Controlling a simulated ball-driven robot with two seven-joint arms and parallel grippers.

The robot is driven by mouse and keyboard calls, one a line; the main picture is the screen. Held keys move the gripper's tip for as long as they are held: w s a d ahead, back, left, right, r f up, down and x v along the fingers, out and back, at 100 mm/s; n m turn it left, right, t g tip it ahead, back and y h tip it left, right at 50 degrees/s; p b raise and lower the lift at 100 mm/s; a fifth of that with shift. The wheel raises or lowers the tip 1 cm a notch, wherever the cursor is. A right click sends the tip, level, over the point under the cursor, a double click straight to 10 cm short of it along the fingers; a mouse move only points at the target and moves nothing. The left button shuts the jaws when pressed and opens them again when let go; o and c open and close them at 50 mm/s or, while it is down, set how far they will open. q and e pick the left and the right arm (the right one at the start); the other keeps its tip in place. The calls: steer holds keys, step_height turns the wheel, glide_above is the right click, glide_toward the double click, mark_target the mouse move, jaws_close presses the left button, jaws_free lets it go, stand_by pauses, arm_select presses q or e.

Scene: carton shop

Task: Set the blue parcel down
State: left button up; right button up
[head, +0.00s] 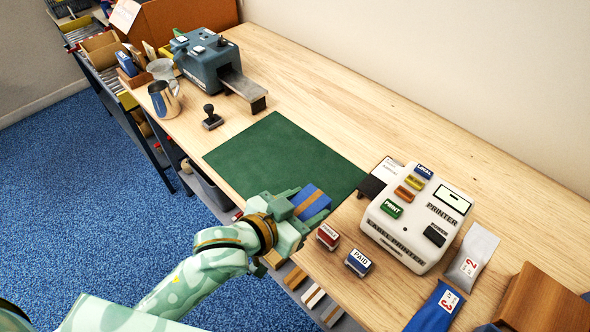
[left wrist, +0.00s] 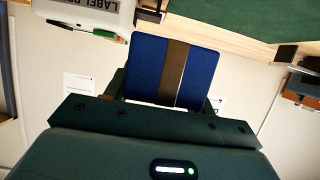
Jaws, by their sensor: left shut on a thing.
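The blue parcel (head: 313,201), a small box with a brown band around it, shows at the front right corner of the green mat (head: 275,150). My left gripper (head: 296,203) is shut on it, and the fingers hide part of it. In the left wrist view the parcel (left wrist: 148,66) sticks out beyond the gripper (left wrist: 166,98), with the table edge and the mat (left wrist: 235,16) behind it. I cannot tell whether the parcel touches the mat or hangs above it. My right gripper is not in view.
The white label printer (head: 418,218) stands right of the mat. A red stamp (head: 327,237) and a blue stamp (head: 359,262) sit near the front edge. A dark machine (head: 209,60), a metal jug (head: 164,99) and a black hand stamp (head: 211,118) are at the left. Most of the mat is bare.

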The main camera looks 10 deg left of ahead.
arm_select(q)
steer(key=w+a+f+b, duration=0.1)
steer(key=w+f, duration=0.1)
steer(key=w, duration=0.1)
steer(key=w+a+f+b, duration=0.2)
steer(key=w+f, duration=0.1)
steer(key=w, duration=0.1)
steer(key=w+a+f+b, duration=0.1)
steer(key=w+f, duration=0.2)
steer(key=shift+w+a, duration=0.2)
steer(key=shift+w+a+f+b, duration=0.15)
steer(key=shift+w+f+b, duration=0.1)
steer(key=shift+f+b, duration=0.1)
steer(key=f, duration=0.1)
steer(key=f+b, duration=0.1)
steer(key=f, duration=0.1)
steer(key=shift+w+a+f+b, duration=0.1)
steer(key=shift+w+f+b, duration=0.2)
steer(key=shift+f+b, duration=0.1)
steer(key=shift+r, duration=0.1)
steer(key=o, duration=1.1)
